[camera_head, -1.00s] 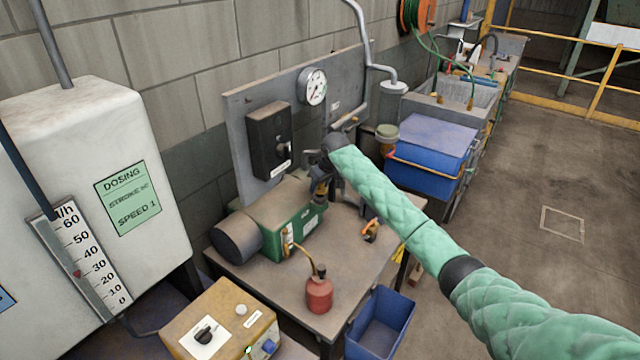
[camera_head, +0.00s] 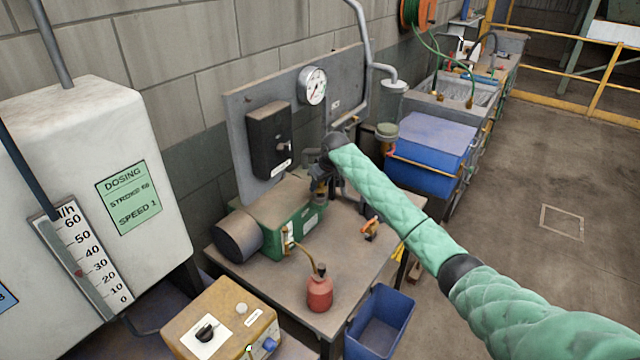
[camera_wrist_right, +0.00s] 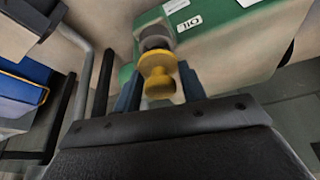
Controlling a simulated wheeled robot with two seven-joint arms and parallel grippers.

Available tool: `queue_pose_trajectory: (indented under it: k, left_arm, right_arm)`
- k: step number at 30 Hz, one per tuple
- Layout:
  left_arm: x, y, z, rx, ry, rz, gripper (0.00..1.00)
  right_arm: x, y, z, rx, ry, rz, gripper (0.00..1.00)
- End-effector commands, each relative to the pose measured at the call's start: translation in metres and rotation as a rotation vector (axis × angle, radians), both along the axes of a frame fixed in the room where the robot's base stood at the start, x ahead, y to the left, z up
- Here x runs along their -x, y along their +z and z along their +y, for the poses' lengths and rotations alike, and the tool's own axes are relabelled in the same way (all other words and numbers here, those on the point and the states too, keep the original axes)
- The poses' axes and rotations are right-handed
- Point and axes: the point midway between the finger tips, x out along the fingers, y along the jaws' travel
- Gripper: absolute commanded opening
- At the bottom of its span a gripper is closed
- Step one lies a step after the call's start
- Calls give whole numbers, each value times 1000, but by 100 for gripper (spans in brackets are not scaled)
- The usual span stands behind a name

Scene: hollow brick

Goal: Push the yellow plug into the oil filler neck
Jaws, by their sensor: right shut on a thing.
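The yellow plug (camera_wrist_right: 158,75) is between the two fingers of my right gripper (camera_wrist_right: 160,84) in the right wrist view. The gripper is shut on it. The grey oil filler neck (camera_wrist_right: 154,38) stands on the green housing (camera_wrist_right: 222,35), right behind the plug and roughly in line with it. The plug's flange overlaps the neck's near end, and I cannot tell how far in it sits. In the head view my right gripper (camera_head: 320,186) is over the green housing (camera_head: 300,228), and the plug cannot be made out there. My left gripper is not in view.
The housing stands on a workbench (camera_head: 270,285) against a panel with a gauge (camera_head: 312,86) and a dark switch box (camera_head: 269,140). A red oil can (camera_head: 319,292) and a small orange-handled item (camera_head: 370,229) are nearby. A blue bin (camera_head: 380,322) stands beside the bench.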

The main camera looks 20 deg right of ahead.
Motion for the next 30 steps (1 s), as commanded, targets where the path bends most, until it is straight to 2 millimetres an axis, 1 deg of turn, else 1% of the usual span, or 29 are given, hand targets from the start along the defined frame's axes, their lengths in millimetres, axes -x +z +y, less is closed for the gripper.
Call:
queue_pose_trajectory:
  k: [8,19,30]
  left_arm:
    - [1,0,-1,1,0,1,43]
    - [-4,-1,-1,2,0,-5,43]
    - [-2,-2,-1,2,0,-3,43]
  right_arm:
    - [0,-1,0,0,0,0,16]
    - [0,-6,0,0,0,0,16]
    - [0,-11,0,0,0,0,16]
